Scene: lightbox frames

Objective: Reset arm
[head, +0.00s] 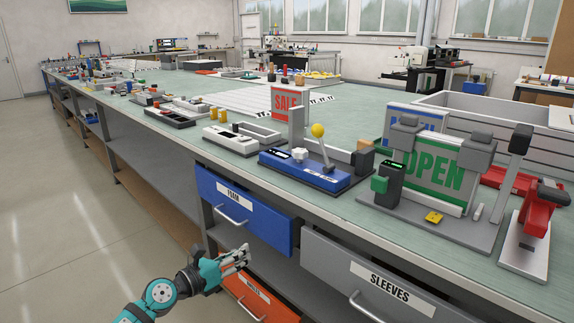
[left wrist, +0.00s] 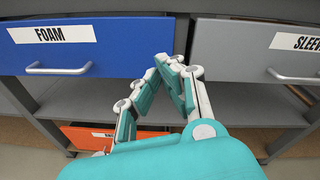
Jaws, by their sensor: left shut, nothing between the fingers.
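My left gripper (head: 244,252) is low in front of the workbench, below the blue FOAM drawer (head: 230,213) and above the orange drawer (head: 262,301). In the left wrist view its fingertips (left wrist: 168,62) are together with nothing between them. There they point between the FOAM drawer (left wrist: 90,45) and the grey SLEEVES drawer (left wrist: 245,60). I cannot tell whether the fingers touch the bench. My right gripper is in neither view.
The green bench top (head: 190,90) carries a blue device with a yellow-knobbed lever (head: 305,170), a green OPEN sign (head: 432,180) in a grey stand and a red-and-white tool (head: 535,220). Drawer handles jut out. The floor (head: 70,230) at left is clear.

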